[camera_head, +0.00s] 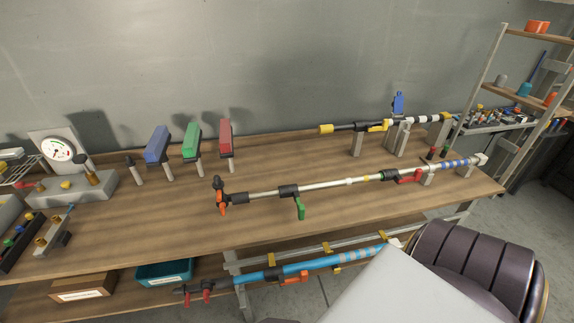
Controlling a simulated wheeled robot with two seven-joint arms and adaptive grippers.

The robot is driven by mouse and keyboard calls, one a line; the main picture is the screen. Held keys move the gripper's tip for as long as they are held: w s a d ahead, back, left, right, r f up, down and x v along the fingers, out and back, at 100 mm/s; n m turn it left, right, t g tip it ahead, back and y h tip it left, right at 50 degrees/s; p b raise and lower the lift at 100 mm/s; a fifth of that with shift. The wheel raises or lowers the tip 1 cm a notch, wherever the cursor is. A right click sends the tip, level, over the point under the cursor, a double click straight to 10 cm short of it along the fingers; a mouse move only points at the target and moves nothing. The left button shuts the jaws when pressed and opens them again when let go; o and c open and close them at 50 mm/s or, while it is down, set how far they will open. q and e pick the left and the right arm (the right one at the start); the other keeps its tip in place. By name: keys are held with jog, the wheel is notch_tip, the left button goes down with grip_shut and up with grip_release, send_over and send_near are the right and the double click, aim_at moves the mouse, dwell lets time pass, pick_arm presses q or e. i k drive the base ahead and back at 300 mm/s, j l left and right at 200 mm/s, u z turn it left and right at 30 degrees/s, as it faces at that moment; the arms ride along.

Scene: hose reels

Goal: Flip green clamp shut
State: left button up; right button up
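A long silver pole (335,184) lies across the wooden bench on supports. A black clamp (288,191) sits around it, and a green lever (300,209) hangs down from this clamp on the near side, swung away from the pole. A separate green block (192,142) stands on a grey post at the back, between a blue block (156,145) and a red block (226,135). I cannot tell from the picture alone which green thing the task means; the green lever looks like a clamp handle. Neither of my grippers shows in the view.
On the same pole are an orange lever (222,203) at left and a red lever (410,176) at right. A blue pole (330,260) is below the front edge. A dark padded chair (470,260) stands at front right.

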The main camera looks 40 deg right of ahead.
aim_at(301, 209)
jog(key=z, duration=1.35)
